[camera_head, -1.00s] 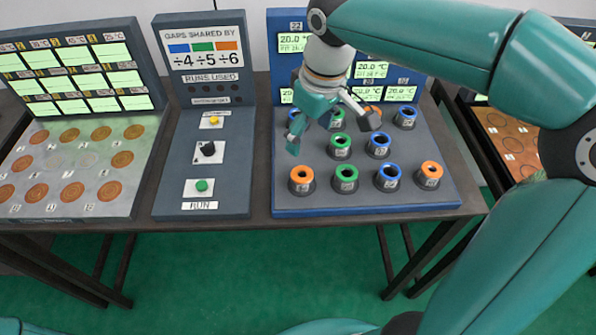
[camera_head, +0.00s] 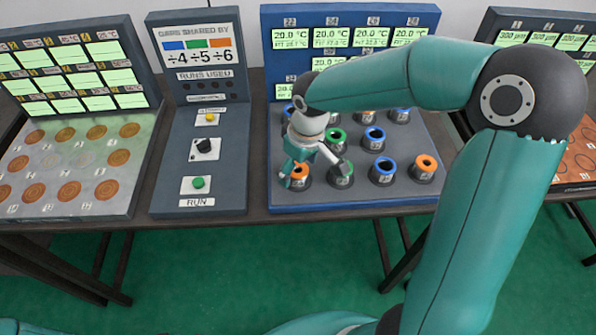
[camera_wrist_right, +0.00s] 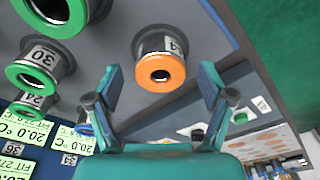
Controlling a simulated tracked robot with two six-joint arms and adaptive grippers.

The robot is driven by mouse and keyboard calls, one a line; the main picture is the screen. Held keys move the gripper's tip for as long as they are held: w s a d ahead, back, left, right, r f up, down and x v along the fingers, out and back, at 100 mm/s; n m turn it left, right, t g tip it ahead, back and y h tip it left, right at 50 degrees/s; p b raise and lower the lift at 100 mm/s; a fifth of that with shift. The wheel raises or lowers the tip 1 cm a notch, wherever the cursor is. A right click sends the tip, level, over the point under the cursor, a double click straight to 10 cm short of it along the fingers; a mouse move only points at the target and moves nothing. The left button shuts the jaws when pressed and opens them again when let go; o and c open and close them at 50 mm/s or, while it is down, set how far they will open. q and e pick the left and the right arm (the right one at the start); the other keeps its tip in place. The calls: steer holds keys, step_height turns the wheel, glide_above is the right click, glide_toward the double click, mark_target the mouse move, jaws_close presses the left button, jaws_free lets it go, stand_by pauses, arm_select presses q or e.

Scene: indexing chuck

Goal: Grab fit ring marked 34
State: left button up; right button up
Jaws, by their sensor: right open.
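The orange-topped ring (camera_head: 299,183) stands in the front left place of the blue-edged board. It also shows in the right wrist view (camera_wrist_right: 160,72), where the small tag on its side seems to read 34, partly cut off. My right gripper (camera_head: 312,172) is over this front left corner, its fingers spread. In the right wrist view the gripper (camera_wrist_right: 161,88) is open and empty, with the orange ring ahead between the fingertips, apart from both. My left gripper is not in view.
Green-topped rings (camera_head: 343,172) and blue-topped rings (camera_head: 383,170) stand close to the right, with another orange one (camera_head: 425,167) at the front right. Upright display panels (camera_head: 350,38) rise behind. The run panel (camera_head: 199,185) stands to the left.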

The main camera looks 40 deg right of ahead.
steer(key=shift+f, duration=0.5)
jaws_close()
steer(key=shift+w, duration=0.1)
steer(key=shift+r, duration=0.2)
